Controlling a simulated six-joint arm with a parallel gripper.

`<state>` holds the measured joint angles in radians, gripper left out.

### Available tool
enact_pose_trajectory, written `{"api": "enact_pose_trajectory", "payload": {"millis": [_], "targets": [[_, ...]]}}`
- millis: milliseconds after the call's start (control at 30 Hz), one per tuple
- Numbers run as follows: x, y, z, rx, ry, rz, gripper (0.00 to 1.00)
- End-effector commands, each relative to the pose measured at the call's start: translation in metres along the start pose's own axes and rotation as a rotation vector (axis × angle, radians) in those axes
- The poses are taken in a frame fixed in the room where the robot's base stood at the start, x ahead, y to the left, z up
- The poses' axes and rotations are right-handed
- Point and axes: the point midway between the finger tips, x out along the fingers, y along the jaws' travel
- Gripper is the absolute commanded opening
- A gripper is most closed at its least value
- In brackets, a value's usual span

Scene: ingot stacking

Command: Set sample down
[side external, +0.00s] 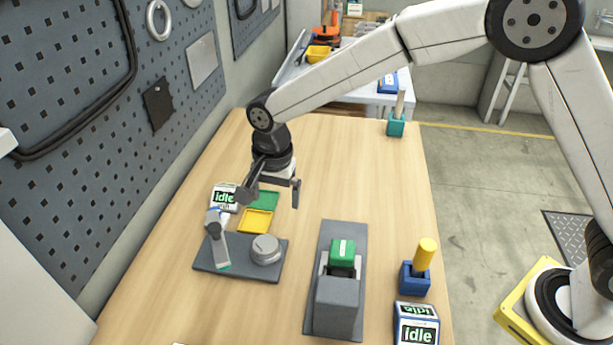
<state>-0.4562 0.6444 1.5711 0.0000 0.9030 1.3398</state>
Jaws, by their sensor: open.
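My gripper (271,197) is open in the side external view, pointing down over the left part of the table, with nothing visible between its fingers. Below it lie a green tray (264,201) and a yellow tray (257,221), both looking empty. I cannot tell for sure which thing is the sample. A green block (342,251) sits at the far end of a grey device (338,300), apart from my gripper. A yellow cylinder (426,252) stands tilted in a blue holder (414,279) at the right.
A grey plate (236,268) at the left bears a round metal disc (266,249) and an upright arm-like part (216,240). Two displays read "idle", one at the left (224,197) and one at the front right (417,326). A teal holder (396,126) stands at the back right.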

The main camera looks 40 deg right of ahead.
Motion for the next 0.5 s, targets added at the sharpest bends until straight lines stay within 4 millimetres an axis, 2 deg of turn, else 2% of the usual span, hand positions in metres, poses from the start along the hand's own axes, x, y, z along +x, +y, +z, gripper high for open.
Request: {"api": "enact_pose_trajectory", "payload": {"millis": [200,500], "targets": [[-0.009,0.053,-0.035,-0.173,0.020,-0.038,1.00],[-0.014,0.145,-0.067,-0.462,0.080,-0.083,1.00]]}}
